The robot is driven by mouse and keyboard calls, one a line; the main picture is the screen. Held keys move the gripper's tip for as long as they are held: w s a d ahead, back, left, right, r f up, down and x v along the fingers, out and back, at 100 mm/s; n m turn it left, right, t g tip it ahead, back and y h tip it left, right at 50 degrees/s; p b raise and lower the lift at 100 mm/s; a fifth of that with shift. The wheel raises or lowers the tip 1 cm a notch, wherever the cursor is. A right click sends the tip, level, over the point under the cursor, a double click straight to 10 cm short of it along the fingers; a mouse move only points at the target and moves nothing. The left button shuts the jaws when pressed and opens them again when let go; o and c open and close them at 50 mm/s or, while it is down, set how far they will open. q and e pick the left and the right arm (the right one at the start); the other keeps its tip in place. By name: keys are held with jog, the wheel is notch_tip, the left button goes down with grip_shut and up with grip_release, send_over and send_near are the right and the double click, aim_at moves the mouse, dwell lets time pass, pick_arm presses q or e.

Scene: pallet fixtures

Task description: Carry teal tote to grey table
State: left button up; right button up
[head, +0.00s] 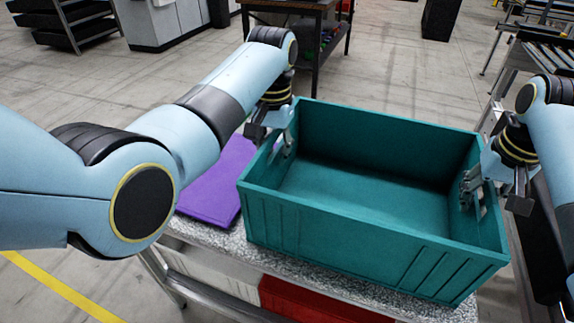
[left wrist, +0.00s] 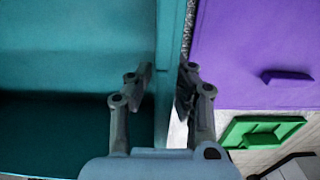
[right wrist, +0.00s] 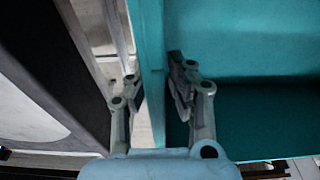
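The teal tote (head: 365,240), an open and empty box, is upright over a grey speckled tabletop (head: 225,245) in the head view. I cannot tell whether its base touches the top. My left gripper (head: 283,143) straddles its left wall, and that wall shows between the fingers in the left wrist view (left wrist: 167,85). My right gripper (head: 472,190) straddles the right wall, which shows between the fingers in the right wrist view (right wrist: 153,85).
A purple flat piece (head: 215,180) lies left of the tote. A red bin (head: 305,300) sits below the tabletop. A dark-legged table (head: 290,8) stands behind, and a roller conveyor (head: 545,55) is at the right. Open floor (head: 400,75) lies behind the tote.

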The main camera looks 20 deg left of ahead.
pick_arm(q)
jog(key=shift+o, duration=0.9)
jog(key=shift+r, duration=0.1)
pick_arm(e)
jog(key=shift+o, duration=0.9)
pick_arm(q)
notch_tip(320, 180, up, 12)
jog(key=shift+f, duration=0.15)
pick_arm(e)
jog(key=shift+r, duration=0.4)
jog(key=r, duration=0.3)
jog(key=s+r, duration=0.1)
jog(key=r, duration=0.7)
jog(key=shift+s+r, duration=0.1)
jog(key=shift+s, duration=0.25)
jog(key=shift+s, duration=0.1)
